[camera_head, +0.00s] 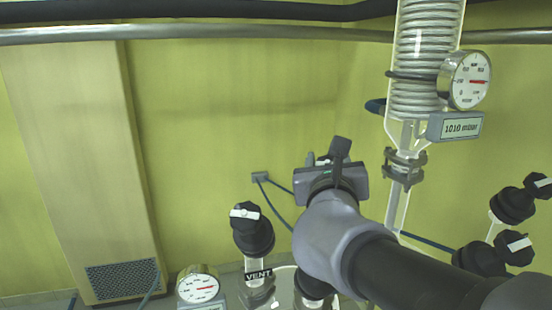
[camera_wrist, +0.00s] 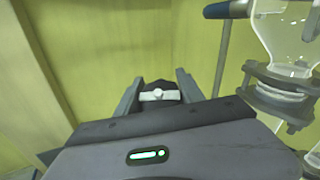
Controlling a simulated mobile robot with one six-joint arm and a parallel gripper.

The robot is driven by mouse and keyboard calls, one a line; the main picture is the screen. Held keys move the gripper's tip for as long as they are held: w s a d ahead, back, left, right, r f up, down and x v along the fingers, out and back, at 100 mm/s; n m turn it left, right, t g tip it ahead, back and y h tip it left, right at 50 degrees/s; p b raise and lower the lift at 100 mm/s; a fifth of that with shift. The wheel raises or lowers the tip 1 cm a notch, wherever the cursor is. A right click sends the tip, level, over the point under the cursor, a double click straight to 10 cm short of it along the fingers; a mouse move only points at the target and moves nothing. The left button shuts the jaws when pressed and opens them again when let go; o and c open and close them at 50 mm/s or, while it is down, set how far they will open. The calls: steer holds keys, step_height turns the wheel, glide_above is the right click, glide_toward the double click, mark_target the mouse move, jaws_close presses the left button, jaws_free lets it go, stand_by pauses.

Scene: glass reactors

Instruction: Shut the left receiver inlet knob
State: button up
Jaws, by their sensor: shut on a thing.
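In the wrist view a black knob with a white bar (camera_wrist: 158,95) sits between the two fingers of my gripper (camera_wrist: 159,86). The fingers are shut on its sides, and the white bar lies nearly level across the picture from finger to finger. The knob's lower part is hidden behind the gripper body. In the head view my gripper (camera_head: 339,148) is at the middle, and the gripper and arm hide the held knob there. No label shows on it, so I cannot tell by name which knob it is.
A black knob (camera_head: 252,232) marked VENT stands left of my arm, near a gauge (camera_head: 198,284). Two black knobs (camera_head: 514,204) (camera_head: 485,258) stand at the right. A glass coil column (camera_head: 427,60) with a gauge (camera_head: 466,80) stands close right. Glassware with a clamp (camera_wrist: 283,85) is right in the wrist view.

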steer(key=m+h, duration=0.1)
steer(key=m, duration=0.1)
steer(key=m+g+h, duration=0.1)
steer(key=m+h, duration=0.2)
steer(key=h, duration=0.1)
steer(key=shift+s+d+m+g, duration=0.1)
steer(key=shift+d+m+g, duration=0.25)
steer(key=shift+m+g, duration=0.05)
steer(key=shift+s+d+m+g+h+p, duration=0.15)
steer(key=shift+m+g+h+p, duration=0.1)
steer(key=shift+m+g+h, duration=0.65)
steer(key=shift+s+d+m+g+h+p, duration=0.2)
steer(key=shift+m+g+h, duration=0.4)
steer(key=shift+m+h, duration=0.6)
steer(key=shift+m, duration=0.3)
steer(key=o, duration=1.4)
steer(key=shift+w, duration=0.1)
